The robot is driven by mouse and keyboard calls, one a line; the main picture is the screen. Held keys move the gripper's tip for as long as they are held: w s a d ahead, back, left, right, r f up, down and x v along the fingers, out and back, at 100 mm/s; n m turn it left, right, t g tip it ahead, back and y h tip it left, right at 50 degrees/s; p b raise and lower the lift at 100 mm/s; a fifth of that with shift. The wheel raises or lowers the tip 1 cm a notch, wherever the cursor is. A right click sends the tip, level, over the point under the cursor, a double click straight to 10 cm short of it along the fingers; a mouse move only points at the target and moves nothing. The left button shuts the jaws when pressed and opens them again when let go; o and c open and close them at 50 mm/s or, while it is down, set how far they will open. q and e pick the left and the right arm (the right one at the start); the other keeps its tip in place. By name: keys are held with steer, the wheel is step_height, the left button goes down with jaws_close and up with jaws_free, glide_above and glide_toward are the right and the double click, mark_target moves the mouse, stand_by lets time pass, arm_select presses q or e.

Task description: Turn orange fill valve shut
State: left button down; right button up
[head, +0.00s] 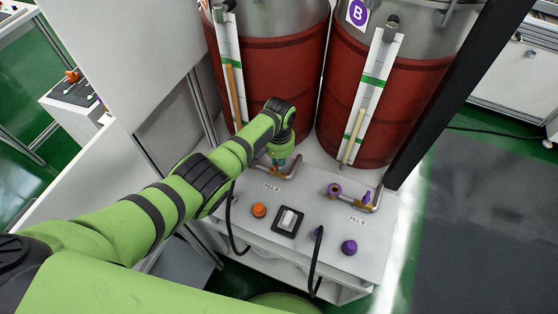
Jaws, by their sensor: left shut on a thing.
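My left arm reaches in from the left to the white panel (311,236). My left gripper (277,167) points down at the pipe above the FILL-A label and is shut on the orange fill valve (275,171). Only a small bit of orange shows at the fingertips; the gripper and wrist hide the rest, so I cannot tell the handle's angle. The bent FILL-A pipe (293,168) shows just right of the gripper. My right gripper is not in view.
Two red tanks (268,70) (372,110) with level gauges stand behind the panel. A purple fill valve (367,198) sits on the right pipe. An orange knob (259,210), a switch (288,221), a purple knob (349,247) and black cables are nearer the front.

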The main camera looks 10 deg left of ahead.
arm_select(q)
steer(key=c, duration=1.2)
jaws_free()
step_height(320, 180, up, 12)
steer(key=shift+f, duration=0.1)
